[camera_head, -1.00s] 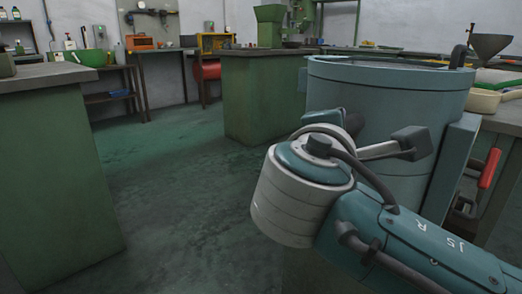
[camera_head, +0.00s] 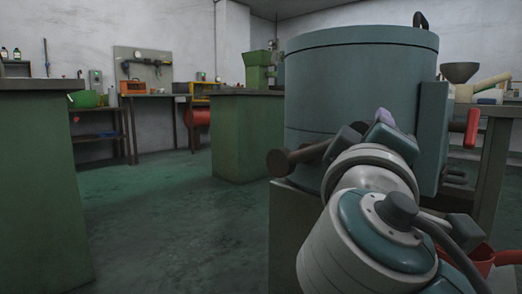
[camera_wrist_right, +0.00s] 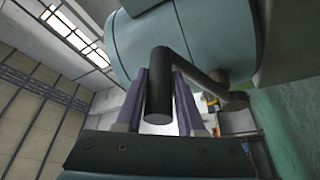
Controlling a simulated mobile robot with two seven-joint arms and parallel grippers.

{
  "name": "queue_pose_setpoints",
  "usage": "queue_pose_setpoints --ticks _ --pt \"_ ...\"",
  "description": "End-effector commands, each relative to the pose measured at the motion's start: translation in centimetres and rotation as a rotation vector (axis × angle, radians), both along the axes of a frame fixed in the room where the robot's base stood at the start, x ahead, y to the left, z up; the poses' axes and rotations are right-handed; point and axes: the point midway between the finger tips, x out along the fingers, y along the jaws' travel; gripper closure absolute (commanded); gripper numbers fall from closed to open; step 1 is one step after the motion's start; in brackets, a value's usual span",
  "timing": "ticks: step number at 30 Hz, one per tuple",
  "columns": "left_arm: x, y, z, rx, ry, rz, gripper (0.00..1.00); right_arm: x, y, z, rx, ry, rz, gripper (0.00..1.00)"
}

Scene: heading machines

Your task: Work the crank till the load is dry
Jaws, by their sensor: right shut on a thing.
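The grey-blue drum machine (camera_head: 355,75) stands at the right in the head view. A dark crank part (camera_head: 300,157) sticks out to the left from its near side. My right gripper (camera_head: 372,132) is at the drum's side, partly hidden behind my own wrist. In the right wrist view, the crank's dark round handle (camera_wrist_right: 159,92) sits between the fingers of my right gripper (camera_wrist_right: 160,88), which are shut on it. The crank's arm (camera_wrist_right: 205,80) runs right from the handle beside the drum (camera_wrist_right: 210,35). The load inside the drum is hidden. My left gripper is out of view.
A red handle (camera_head: 472,128) is at the drum's right side. A red container (camera_head: 487,255) is low at the right. A green bench (camera_head: 35,180) stands at the left and a green cabinet (camera_head: 240,140) behind. Open floor (camera_head: 170,220) lies between them.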

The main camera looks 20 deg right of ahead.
Motion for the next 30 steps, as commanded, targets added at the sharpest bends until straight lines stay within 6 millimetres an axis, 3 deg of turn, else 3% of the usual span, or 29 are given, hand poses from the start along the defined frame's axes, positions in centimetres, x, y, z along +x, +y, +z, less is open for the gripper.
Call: queue_pose_setpoints --ticks 1,7,23,24,30 --pt "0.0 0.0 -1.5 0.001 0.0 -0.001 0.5 -0.1 -0.1 -1.2 0.011 -0.019 -0.001 1.0" --pt "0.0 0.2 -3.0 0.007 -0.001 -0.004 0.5 -0.4 -0.2 -1.7 0.033 -0.075 -0.001 1.0" --pt "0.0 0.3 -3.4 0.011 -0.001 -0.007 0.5 -0.5 -0.2 -1.7 0.044 -0.097 0.0 1.0" --pt "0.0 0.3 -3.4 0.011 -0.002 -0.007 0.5 -0.5 -0.2 -1.7 0.044 -0.097 0.0 0.62" --pt "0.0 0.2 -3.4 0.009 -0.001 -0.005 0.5 -0.5 -0.2 -1.7 0.043 -0.096 0.0 0.39"
